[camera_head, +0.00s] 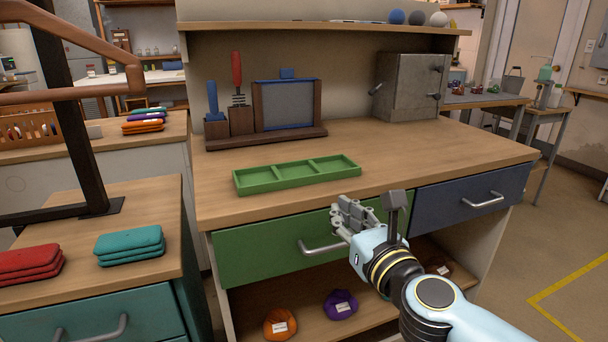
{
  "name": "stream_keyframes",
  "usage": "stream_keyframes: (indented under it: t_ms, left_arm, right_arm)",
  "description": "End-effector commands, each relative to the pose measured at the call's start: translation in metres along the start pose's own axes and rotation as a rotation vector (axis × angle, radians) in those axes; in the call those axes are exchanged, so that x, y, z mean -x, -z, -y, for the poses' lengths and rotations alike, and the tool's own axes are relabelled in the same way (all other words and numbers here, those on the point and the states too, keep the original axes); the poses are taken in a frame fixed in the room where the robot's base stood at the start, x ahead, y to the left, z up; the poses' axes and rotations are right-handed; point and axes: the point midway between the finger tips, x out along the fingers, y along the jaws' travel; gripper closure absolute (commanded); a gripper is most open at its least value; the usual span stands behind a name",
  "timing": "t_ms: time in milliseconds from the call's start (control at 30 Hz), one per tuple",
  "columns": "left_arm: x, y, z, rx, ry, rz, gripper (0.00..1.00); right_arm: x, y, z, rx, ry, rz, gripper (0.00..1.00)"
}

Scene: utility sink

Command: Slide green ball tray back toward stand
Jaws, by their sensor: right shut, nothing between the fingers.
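A green tray (297,182) with three empty compartments lies on the wooden bench top near its front edge. I see no ball in it. Behind it, toward the back of the bench, is a dark wooden stand (268,140) holding a blue-handled tool, a red-handled tool and a framed grey panel. Bare bench top separates the tray from the stand. My right gripper (346,215) is shut and empty, in front of the bench edge, just below and right of the tray and apart from it. My left gripper is not in view.
A grey metal box (410,87) stands at the back right of the bench. Green (270,250) and blue (468,205) drawers sit below the top. Orange (280,324) and purple (340,304) bags lie on the lower shelf. The bench top right of the tray is clear.

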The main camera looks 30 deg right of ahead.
Motion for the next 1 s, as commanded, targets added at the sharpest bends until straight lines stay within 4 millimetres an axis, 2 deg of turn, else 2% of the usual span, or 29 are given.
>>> stream_keyframes:
  t_ms: [167,400,600,800,1000]
  left_arm:
    - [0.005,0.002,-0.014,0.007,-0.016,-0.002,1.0]
    - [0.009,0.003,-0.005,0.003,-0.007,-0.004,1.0]
    - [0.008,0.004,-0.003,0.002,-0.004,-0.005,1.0]
    - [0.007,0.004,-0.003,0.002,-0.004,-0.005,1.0]
    - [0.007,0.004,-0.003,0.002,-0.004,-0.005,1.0]
  right_arm:
    - [-0.028,-0.001,0.0,0.002,0.0,0.003,1.0]
    - [-0.081,0.0,0.0,0.004,0.0,0.002,1.0]
    - [-0.115,0.001,-0.001,0.005,-0.001,0.001,1.0]
    - [-0.133,0.002,-0.001,0.005,-0.001,0.0,1.0]
    - [-0.136,0.002,-0.001,0.005,-0.001,-0.001,1.0]
